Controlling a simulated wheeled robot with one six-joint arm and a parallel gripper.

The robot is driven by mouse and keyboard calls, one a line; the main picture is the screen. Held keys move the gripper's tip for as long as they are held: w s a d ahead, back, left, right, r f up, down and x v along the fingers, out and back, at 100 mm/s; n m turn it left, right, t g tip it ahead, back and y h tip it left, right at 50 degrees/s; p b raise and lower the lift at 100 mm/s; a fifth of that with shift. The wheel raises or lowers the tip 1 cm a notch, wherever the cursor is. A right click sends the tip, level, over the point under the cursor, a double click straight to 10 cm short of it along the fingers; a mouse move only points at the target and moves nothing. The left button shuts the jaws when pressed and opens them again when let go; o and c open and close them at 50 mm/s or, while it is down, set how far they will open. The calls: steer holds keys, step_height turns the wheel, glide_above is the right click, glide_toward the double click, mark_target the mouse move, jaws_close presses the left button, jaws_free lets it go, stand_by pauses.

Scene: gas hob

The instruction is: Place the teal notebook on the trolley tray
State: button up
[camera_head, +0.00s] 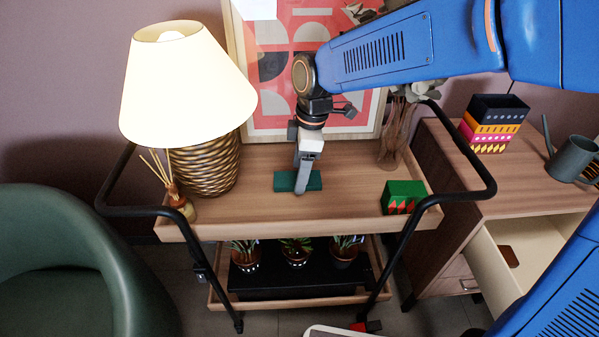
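The teal notebook (284,182) is a small dark teal block at the middle of the trolley's wooden top tray (345,208). It looks flat and level, on or just above the tray surface; I cannot tell which. My gripper (301,187) points down from above, with its grey fingers crossing the middle of the notebook and hiding part of it. The fingers are seen edge-on, so whether they are closed on the notebook does not show.
A lamp (187,85) and reed diffuser (178,197) stand on the tray's left. A green box (403,196) and glass vase (396,140) stand on its right. A framed print (270,115) is behind. Black handles (118,211) flank the tray. Its front middle is clear.

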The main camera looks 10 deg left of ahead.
step_height(320, 180, up, 11)
steer(key=d, duration=0.1)
steer(key=shift+w+d, duration=0.2)
steer(key=shift+d, duration=0.15)
steer(key=shift+r, duration=0.1)
